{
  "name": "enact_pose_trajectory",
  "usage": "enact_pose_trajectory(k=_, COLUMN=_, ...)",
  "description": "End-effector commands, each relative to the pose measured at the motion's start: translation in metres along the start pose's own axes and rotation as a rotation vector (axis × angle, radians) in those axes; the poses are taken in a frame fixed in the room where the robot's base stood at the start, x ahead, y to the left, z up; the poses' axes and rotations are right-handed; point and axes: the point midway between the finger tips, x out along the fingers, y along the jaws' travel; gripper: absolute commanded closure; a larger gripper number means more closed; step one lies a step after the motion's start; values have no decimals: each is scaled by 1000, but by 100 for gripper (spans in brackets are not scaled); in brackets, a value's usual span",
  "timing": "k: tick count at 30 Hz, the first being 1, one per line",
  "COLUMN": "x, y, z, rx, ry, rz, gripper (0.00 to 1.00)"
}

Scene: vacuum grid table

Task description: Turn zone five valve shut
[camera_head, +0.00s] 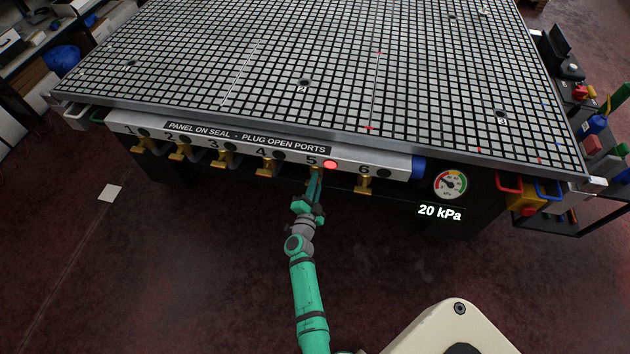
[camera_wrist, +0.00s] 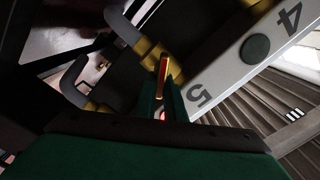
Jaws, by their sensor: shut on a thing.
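The zone five valve (camera_head: 313,168) is a small brass valve under the number 5 on the pale manifold strip. My gripper (camera_head: 315,184) reaches up to it from below and hides most of it. In the wrist view, my gripper (camera_wrist: 164,98) is shut on the valve's yellow and red handle (camera_wrist: 163,70), which stands between the two dark green fingers. A red lamp (camera_head: 330,164) is lit beside the 5, and its red glow also shows between the fingers in the wrist view. The handle's exact angle is hard to tell.
Other brass valves stand close on both sides, including valve four (camera_head: 268,167) and valve six (camera_head: 364,182). The gridded table (camera_head: 230,113) overhangs above. A gauge (camera_head: 449,185) and a "20 kPa" display (camera_head: 440,213) are at right. The floor in front is clear.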

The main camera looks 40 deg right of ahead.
Motion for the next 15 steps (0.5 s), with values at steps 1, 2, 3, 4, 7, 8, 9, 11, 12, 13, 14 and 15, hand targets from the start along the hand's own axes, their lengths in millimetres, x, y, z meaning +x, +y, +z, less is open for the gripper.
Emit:
enact_pose_trajectory(k=1, x=-1, y=2, z=1, rx=43, ry=-1, rz=2, gripper=100)
enact_pose_trajectory(k=2, x=-1, y=2, z=1, rx=71, ry=-1, rz=2, gripper=100)
enact_pose_trajectory(k=3, x=-1, y=3, z=1, rx=109, ry=-1, rz=2, gripper=100)
enact_pose_trajectory(k=4, x=-1, y=4, z=1, rx=137, ry=-1, rz=2, gripper=100)
enact_pose_trajectory(k=7, x=-1, y=5, z=1, rx=229, ry=0, rz=2, gripper=100)
enact_pose_trajectory(k=8, x=-1, y=6, z=1, rx=256, ry=0, rz=2, gripper=100)
enact_pose_trajectory(k=9, x=-1, y=6, z=1, rx=291, ry=0, rz=2, gripper=100)
enact_pose_trajectory(k=11, x=-1, y=7, z=1, rx=342, ry=0, rz=2, gripper=100)
enact_pose_trajectory(k=12, x=-1, y=7, z=1, rx=373, ry=0, rz=2, gripper=100)
enact_pose_trajectory(k=13, x=-1, y=8, z=1, rx=396, ry=0, rz=2, gripper=100)
enact_pose_trajectory(k=14, x=-1, y=8, z=1, rx=418, ry=0, rz=2, gripper=100)
enact_pose_trajectory(k=15, x=-1, y=8, z=2, rx=445, ry=0, rz=2, gripper=100)
